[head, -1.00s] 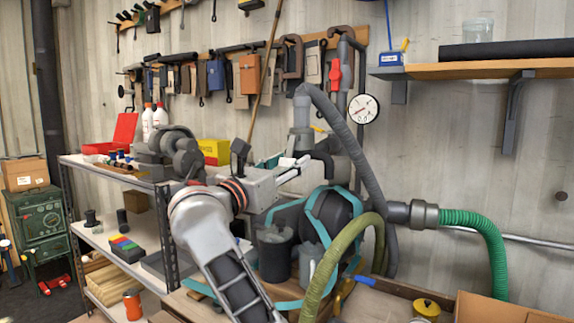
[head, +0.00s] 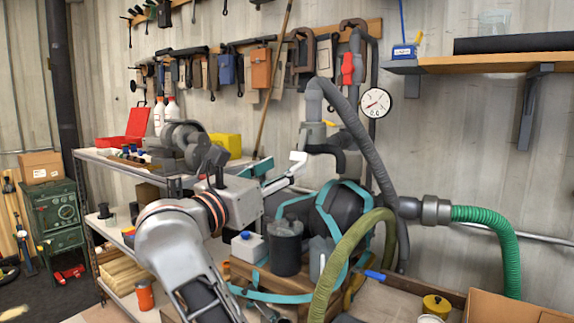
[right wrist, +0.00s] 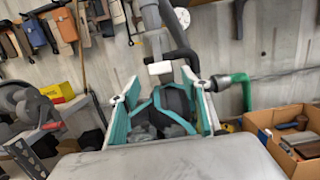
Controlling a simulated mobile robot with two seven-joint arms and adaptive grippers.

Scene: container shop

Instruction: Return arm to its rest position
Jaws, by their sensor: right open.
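My right arm (head: 172,235) rises from the bottom of the head view, and its gripper (head: 284,173) reaches right, toward the machine with teal bands. The gripper is open, and I see nothing held in it. In the right wrist view its two fingers (right wrist: 160,84) stand well apart. The machine's dark body and teal bands (right wrist: 170,100) show beyond and between them. Whether a finger touches anything is hard to tell. My left gripper is not in view.
A shelf rack (head: 150,178) with grey machinery (head: 180,143) stands left of my arm. Grey (head: 365,140), olive (head: 335,265) and green hoses (head: 495,232) curve to the right. A cardboard box (head: 515,308) is bottom right.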

